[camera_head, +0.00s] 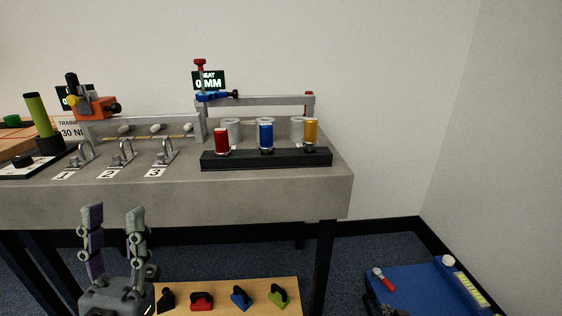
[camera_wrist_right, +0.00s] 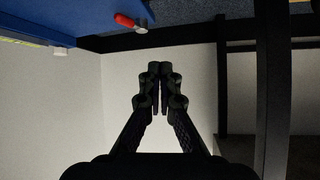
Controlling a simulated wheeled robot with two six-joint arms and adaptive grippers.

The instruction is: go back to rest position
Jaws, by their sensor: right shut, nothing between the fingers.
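My left gripper (camera_head: 114,212) is at the lower left of the head view, pointing up in front of the grey workbench (camera_head: 290,192). Its two fingers are apart with nothing between them. My right gripper (camera_wrist_right: 160,70) shows in the right wrist view with its fingertips together and nothing held. It points toward a plain pale wall and touches nothing there. I cannot clearly make out the right gripper in the head view.
The bench carries red (camera_head: 222,141), blue (camera_head: 266,136) and yellow (camera_head: 310,132) spools and numbered clamps. A wooden board (camera_head: 270,301) with several coloured handled blocks lies below. A blue surface (camera_head: 425,285) with a red-tipped tool (camera_head: 383,279) is at lower right.

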